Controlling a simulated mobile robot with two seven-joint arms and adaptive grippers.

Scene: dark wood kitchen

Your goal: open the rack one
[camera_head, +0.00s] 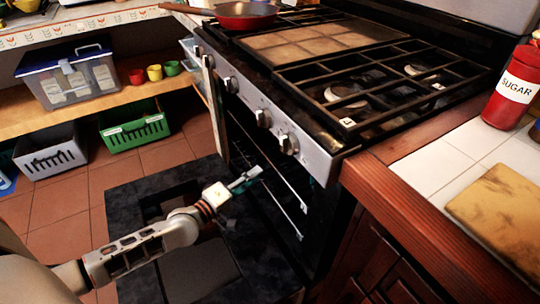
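The oven (311,235) is under the black and silver stove, and its dark inside shows on the side facing me. Thin silvery rack bars (284,187) run along the opening, one above another; how far any rack is pulled out is hard to tell. My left gripper (246,179) is at the oven opening, its fingertips close to the upper bar. Whether it touches the bar, and whether its fingers are open or shut, is too small to tell. My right gripper is not in view.
Stove knobs (264,118) jut out above the opening. A red pan (245,14) sits on the stove. A wooden-edged counter (418,228) with a red sugar canister (512,88) is at right.

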